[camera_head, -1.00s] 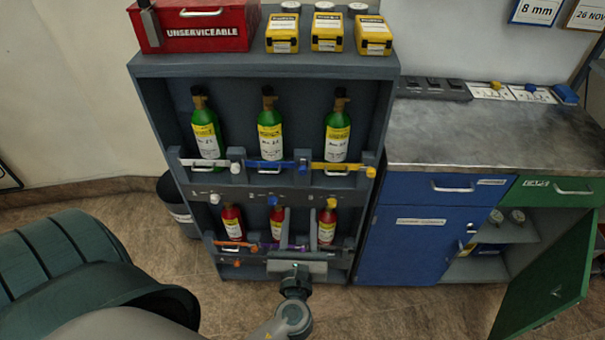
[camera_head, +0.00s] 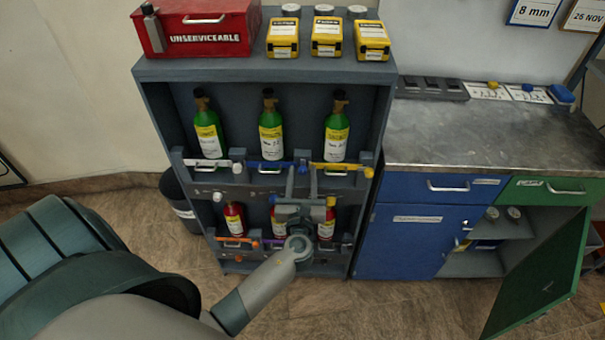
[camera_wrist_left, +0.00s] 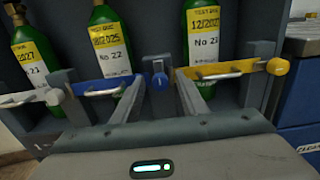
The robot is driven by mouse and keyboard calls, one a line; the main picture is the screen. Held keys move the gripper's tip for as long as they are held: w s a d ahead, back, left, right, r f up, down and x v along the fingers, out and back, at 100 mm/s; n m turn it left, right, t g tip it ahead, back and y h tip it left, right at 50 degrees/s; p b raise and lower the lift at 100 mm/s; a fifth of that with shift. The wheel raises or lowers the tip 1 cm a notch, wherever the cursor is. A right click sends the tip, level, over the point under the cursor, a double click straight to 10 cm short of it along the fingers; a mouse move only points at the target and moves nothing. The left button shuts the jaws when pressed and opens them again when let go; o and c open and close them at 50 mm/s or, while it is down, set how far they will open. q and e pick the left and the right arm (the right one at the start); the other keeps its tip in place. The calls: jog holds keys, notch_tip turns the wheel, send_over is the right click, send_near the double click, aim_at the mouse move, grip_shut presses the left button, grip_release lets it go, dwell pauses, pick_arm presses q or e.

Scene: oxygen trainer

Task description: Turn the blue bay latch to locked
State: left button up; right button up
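The blue bay latch is a small blue knob (camera_head: 303,167) on a grey post at the right end of the blue bar (camera_head: 262,164) across the middle green bottle (camera_head: 271,130). In the left wrist view the knob (camera_wrist_left: 158,80) is centred, with the blue bar (camera_wrist_left: 106,88) to its left. My left gripper (camera_head: 302,178) is at the upper bay ledge, just in front of the latch. It is open; in the left wrist view its fingers (camera_wrist_left: 158,92) stand either side of the knob, with gaps visible. Whether the fingertips reach past it is unclear. My right gripper is not visible.
A white bar (camera_head: 207,163) and a yellow bar (camera_head: 338,168) flank the blue one. The yellow latch knob (camera_wrist_left: 278,66) is to the right. Red bottles (camera_head: 234,218) stand below, partly hidden by my arm. A green cabinet door (camera_head: 545,270) hangs open at right.

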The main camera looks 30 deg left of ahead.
pick_arm(q)
grip_shut()
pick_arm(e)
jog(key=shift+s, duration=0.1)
